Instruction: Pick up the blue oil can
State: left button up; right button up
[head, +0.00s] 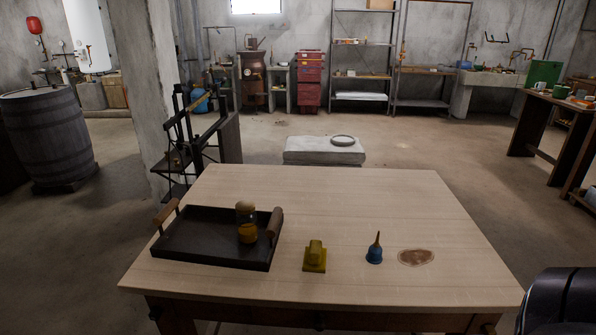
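The blue oil can (374,255) stands upright on the wooden table (340,205), right of the middle and toward the front edge. It has a small round blue body and a thin dark spout pointing up. Nothing touches it and nothing hides it. Neither of my grippers shows in the head view.
A yellow block-like weight (315,258) stands left of the can. A flat brown patch (415,257) lies close to its right. The table's back and right are clear.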

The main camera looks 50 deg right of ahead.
aim_at(374, 256)
jog(key=z, duration=1.9)
